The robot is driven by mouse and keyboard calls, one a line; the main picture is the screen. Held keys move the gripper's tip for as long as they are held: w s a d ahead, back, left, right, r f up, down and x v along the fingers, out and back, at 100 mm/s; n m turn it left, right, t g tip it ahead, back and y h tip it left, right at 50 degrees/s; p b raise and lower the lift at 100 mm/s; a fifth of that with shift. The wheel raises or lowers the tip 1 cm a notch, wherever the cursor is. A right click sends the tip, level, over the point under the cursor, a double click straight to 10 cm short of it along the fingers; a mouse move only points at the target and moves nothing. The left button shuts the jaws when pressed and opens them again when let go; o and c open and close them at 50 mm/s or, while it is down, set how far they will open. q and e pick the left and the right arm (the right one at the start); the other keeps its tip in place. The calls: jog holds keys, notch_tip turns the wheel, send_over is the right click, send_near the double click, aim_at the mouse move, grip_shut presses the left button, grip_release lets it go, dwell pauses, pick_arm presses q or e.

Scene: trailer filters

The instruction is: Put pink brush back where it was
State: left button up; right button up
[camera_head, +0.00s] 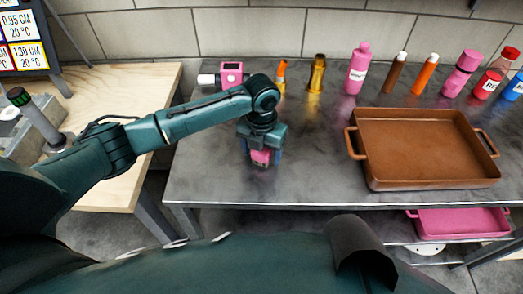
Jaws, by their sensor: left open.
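My left gripper (262,160) points down over the front part of the grey metal table, at its left side. Its jaws are open. A small pink thing (261,156) shows between or just under the fingers. It may be the pink brush, but the gripper hides most of it, and I cannot tell whether it touches the fingers or the table top. My right gripper is not in view.
A brown tray (358,168) stands on the metal table (310,160) at right. Along the back are a pink boxy device (231,72), an orange tube (282,76), a gold bottle (317,74), a pink bottle (358,70) and several others. The table's middle is clear.

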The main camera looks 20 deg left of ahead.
pick_arm(q)
notch_tip(320, 180, up, 12)
jog(key=shift+r, duration=0.2)
dwell(0.7)
